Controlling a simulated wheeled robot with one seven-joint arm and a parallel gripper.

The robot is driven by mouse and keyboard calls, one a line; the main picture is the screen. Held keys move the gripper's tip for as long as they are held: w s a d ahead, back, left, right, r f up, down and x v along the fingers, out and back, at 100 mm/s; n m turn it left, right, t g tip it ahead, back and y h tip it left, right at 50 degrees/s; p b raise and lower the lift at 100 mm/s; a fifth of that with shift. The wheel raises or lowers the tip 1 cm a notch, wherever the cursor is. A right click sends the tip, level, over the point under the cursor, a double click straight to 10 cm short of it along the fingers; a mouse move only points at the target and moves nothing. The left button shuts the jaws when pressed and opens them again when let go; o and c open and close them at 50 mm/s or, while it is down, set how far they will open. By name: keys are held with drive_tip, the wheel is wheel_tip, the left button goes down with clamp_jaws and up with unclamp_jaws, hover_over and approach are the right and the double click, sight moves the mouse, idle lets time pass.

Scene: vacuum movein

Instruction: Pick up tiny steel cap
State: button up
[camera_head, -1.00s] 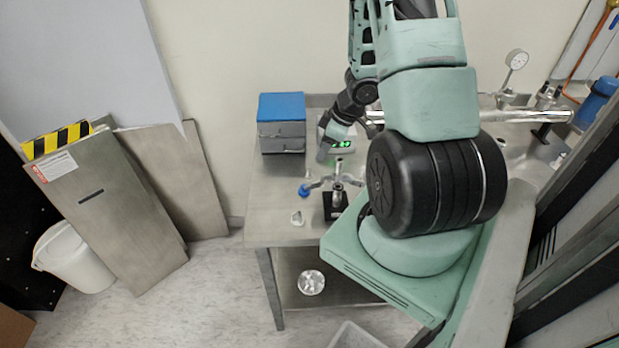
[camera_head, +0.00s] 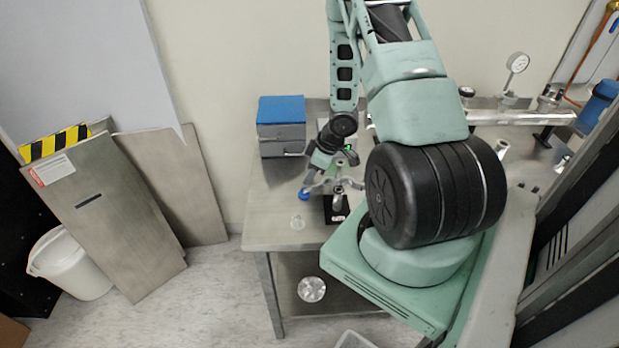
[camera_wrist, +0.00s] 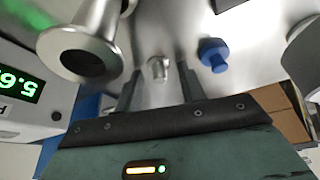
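A tiny steel cap (camera_wrist: 159,68) shows in the wrist view, between and slightly beyond the fingertips of my gripper (camera_wrist: 158,75). My gripper is open, with one finger on each side of the cap and a gap to each. I cannot tell whether the cap is at finger height. In the head view my gripper (camera_head: 310,180) points down at the left of a steel fitting with several arms (camera_head: 338,186). I cannot make out the cap there.
A blue-ended part (camera_wrist: 213,54) is just right of the fingers and a wide steel flange (camera_wrist: 85,52) is at left. A display box (camera_wrist: 28,92) stands further left. A blue-topped box (camera_head: 281,125) is on the steel table (camera_head: 262,225), whose front-left is mostly clear.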

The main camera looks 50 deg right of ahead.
clamp_jaws()
